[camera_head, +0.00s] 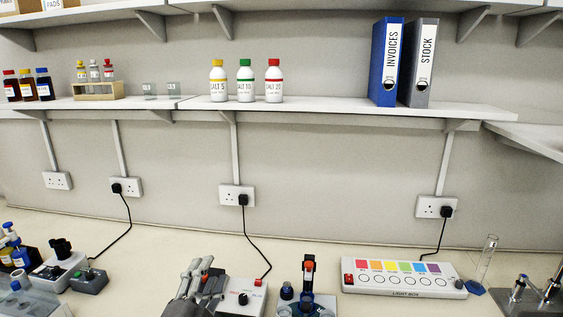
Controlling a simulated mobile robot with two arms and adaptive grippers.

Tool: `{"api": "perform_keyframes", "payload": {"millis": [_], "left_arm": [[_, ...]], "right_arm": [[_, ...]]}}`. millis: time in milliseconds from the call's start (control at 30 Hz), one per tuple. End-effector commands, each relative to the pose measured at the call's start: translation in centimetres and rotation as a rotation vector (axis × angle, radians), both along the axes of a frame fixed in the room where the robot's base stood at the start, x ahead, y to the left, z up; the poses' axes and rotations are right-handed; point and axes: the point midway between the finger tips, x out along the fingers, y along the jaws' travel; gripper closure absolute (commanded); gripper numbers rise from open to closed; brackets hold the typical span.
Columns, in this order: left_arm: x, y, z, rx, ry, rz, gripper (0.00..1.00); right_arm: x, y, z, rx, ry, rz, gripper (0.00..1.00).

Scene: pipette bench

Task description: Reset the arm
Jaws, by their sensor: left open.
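My left gripper (197,268) comes in at the bottom edge, left of centre, with its fingers pointing up toward the back of the bench. It is open, and I see nothing held in it. It is in front of or beside a white device (240,294) with a black knob and a red switch, and hides part of it. I cannot tell whether they touch. Most of my left arm is out of the picture. My right gripper does not show.
A light box (403,281) with coloured squares lies on the bench (330,250) at right. A glass cylinder (487,260) stands beside it. Blue-capped bottles (20,254) and small devices (62,270) crowd the left. A shelf (330,107) holds bottles and binders. The bench's back strip is largely clear.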

Motion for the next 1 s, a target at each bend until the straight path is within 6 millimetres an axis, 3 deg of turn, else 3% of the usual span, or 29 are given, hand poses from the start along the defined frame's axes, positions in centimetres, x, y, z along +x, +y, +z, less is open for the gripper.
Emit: {"api": "perform_keyframes", "payload": {"millis": [33, 200, 300, 400, 600, 800, 1000], "left_arm": [[-1.3, 1.3, -2.6, -0.09, 0.11, 0.052, 0.56], [-7.3, 4.7, -11.7, -0.376, 0.499, 0.244, 0.56], [-12.3, 5.7, -16.4, -0.512, 0.72, 0.351, 0.56], [-17.1, 5.9, -19.6, -0.609, 0.904, 0.44, 0.56], [-25.3, 5.7, -23.1, -0.731, 1.18, 0.576, 0.56], [-32.4, 4.9, -24.4, -0.804, 1.402, 0.684, 0.56], [-30.6, 4.8, -30.5, -0.788, 1.406, 0.686, 0.56]], "right_arm": [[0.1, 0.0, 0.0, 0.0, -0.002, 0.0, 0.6], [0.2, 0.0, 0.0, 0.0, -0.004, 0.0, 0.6], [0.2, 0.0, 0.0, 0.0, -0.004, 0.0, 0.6], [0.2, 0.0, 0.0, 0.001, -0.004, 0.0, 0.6], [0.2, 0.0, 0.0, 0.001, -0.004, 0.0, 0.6], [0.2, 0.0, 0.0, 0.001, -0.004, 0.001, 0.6], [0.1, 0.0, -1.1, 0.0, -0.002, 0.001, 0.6]]}}
